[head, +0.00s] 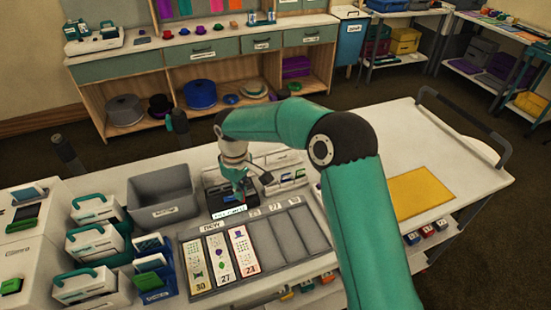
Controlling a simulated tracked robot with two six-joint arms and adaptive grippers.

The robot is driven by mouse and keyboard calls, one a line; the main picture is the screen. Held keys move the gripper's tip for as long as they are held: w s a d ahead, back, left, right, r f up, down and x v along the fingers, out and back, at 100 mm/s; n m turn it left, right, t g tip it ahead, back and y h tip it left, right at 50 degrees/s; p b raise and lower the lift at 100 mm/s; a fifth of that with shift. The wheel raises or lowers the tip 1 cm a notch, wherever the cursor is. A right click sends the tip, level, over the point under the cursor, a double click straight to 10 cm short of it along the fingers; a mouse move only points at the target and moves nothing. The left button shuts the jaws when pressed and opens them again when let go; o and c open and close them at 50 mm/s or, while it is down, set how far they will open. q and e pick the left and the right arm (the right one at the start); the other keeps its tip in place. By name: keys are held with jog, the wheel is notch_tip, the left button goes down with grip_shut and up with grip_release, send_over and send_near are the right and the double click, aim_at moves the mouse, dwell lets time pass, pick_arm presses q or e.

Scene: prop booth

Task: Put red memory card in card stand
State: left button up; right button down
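My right gripper (240,190) points down over a small black holder (222,198) with a white label (230,212) on its front, near the middle of the white cart top. The fingertips are small and partly merge with the dark holder, so I cannot tell whether they are open or shut, or touch it. I cannot make out a red memory card; one may be hidden at the fingers. The black holder may be the card stand, but its label is too small to read surely. My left gripper is not in view.
A grey tray (243,287) with tall printed cards lies in front of the holder. A grey bin (160,197) and white teal-handled boxes (95,243) stand left. White racks (281,160) stand behind. A yellow mat (421,193) lies right, with clear cart top around it.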

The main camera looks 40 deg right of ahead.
jog(key=w+d+r+n, duration=0.2)
jog(key=w+d+n, duration=0.1)
jog(key=d+n, duration=0.85)
jog(key=shift+m, duration=0.35)
jog(key=shift+s+d+f+b, duration=0.1)
jog(key=shift+d+f+b, duration=0.15)
jog(key=shift+f+b, duration=0.95)
jog(key=shift+s+d+f+b, duration=0.1)
jog(key=shift+d+f+b, duration=0.1)
jog(key=shift+f+b, duration=0.95)
jog(key=shift+w+r+p, duration=0.1)
jog(key=shift+w+p, duration=0.05)
jog(key=shift+p, duration=0.25)
jog(key=shift+w+f, duration=0.1)
jog(key=shift+f, duration=0.2)
jog(key=shift+f+b, duration=0.8)
jog(key=shift+f, duration=0.4)
